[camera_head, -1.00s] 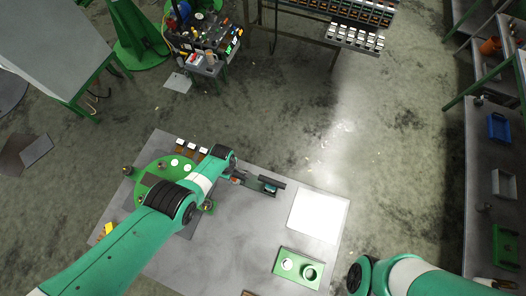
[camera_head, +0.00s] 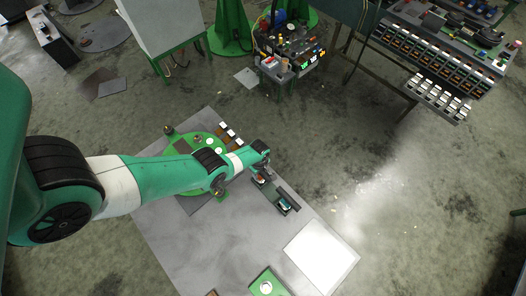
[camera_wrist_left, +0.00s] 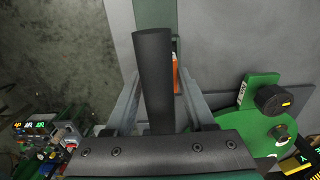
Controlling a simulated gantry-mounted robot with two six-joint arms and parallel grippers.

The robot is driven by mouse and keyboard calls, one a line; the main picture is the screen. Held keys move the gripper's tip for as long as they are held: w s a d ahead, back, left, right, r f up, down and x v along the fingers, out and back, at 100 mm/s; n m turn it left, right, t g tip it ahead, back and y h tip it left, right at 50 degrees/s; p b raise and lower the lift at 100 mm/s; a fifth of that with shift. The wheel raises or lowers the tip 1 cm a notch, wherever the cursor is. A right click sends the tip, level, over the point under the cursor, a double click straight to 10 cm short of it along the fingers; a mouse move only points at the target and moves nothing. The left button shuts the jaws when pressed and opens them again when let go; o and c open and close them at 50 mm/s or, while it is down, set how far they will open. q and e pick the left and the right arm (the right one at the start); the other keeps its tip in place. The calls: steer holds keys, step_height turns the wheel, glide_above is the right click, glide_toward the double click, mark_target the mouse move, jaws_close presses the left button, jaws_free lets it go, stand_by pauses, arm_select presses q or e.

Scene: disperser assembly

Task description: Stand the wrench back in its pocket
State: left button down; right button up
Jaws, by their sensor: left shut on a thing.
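My left gripper (camera_head: 260,174) is small in the head view, over the rear edge of the grey worktable. In the left wrist view its two grey fingers (camera_wrist_left: 158,82) stand on either side of a thick dark grey bar, which looks like the wrench handle (camera_wrist_left: 154,75); they are shut on it. The bar points up toward the camera, and its lower end is hidden. A dark holder (camera_head: 285,204) with a teal piece in it lies just right of the gripper. I cannot tell which opening is the wrench's pocket. My right gripper is out of view.
A green round fixture (camera_head: 188,178) stands left of the gripper and also shows in the left wrist view (camera_wrist_left: 252,125). An orange piece (camera_wrist_left: 175,72) is close behind the bar. A white sheet (camera_head: 320,257) and a green block (camera_head: 267,284) lie toward the front.

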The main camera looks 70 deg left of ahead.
arm_select(q)
steer(key=shift+w, duration=0.15)
steer(key=shift+f, duration=0.15)
steer(key=shift+c, duration=1.2)
jaws_free()
